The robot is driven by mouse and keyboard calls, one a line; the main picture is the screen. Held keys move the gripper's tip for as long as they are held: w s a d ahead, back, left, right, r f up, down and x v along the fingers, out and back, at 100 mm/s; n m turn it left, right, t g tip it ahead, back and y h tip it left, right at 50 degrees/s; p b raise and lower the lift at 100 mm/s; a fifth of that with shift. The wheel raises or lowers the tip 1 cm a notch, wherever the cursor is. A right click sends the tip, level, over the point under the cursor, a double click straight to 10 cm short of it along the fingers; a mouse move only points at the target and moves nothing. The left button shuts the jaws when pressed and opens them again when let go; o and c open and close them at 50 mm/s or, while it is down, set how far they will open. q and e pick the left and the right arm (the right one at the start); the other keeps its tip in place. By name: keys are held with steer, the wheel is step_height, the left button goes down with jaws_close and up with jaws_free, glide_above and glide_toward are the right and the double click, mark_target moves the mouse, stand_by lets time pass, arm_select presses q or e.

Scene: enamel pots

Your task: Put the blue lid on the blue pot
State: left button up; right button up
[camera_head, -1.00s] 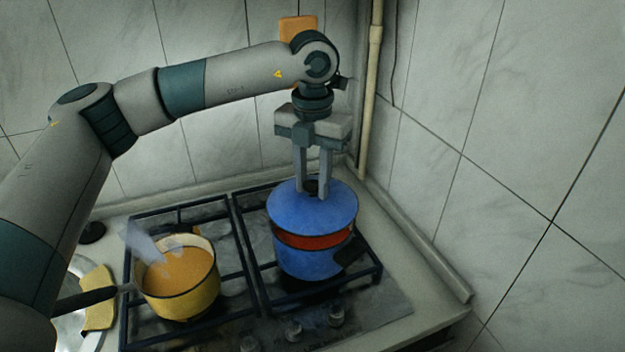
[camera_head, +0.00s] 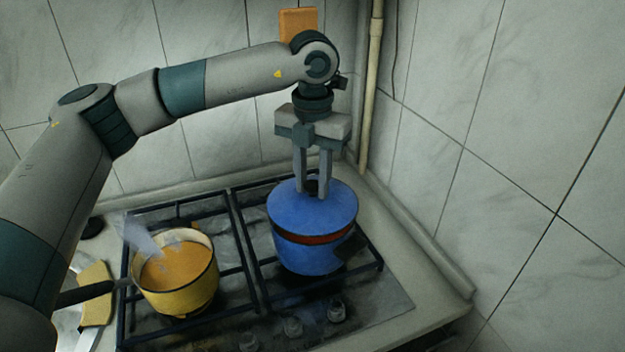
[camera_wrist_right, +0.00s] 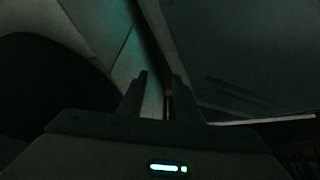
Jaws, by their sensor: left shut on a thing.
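The blue lid (camera_head: 300,214) hangs roughly level just above the blue pot (camera_head: 308,259) in the head view. My left gripper (camera_head: 312,190) points down and is shut on the lid's dark knob. A narrow strip of red contents or inner wall shows between the lid's front edge and the pot's rim, so the lid looks apart from the rim at the front. The back of the rim is hidden by the lid. The right wrist view is dark; my right gripper (camera_wrist_right: 159,95) shows two separated fingers with nothing visible between them.
The pot stands on the right side of the black stove grate (camera_head: 252,262). A yellow pot (camera_head: 182,295) with orange contents and a dark handle stands on the left side, steaming. A yellow cloth or sponge (camera_head: 96,290) lies far left. Tiled walls close in behind and right.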

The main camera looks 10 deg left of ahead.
arm_select(q)
steer(key=shift+f+b, duration=0.5)
steer(key=shift+f, duration=0.1)
arm_select(e)
steer(key=shift+t, duration=0.6)
steer(key=shift+w+a+r, duration=0.2)
steer(key=shift+w+a, duration=0.1)
steer(key=shift+w, duration=0.4)
steer(key=shift+w+a+r, duration=0.2)
steer(key=shift+w+a, duration=0.1)
steer(key=shift+w, duration=0.4)
steer(key=shift+w+a+r, duration=0.2)
steer(key=shift+w+a, duration=0.1)
steer(key=shift+w, duration=0.4)
steer(key=shift+w+a+y, duration=0.1)
steer(key=shift+y, duration=0.2)
steer(key=shift+w+a+r, duration=0.2)
steer(key=shift+w+r, duration=0.1)
steer(key=shift+w, duration=0.3)
arm_select(q)
steer(key=shift+b, duration=0.35)
arm_select(e)
steer(key=shift+w+t, duration=0.1)
steer(key=shift+t, duration=0.2)
steer(key=shift+w+a, duration=0.15)
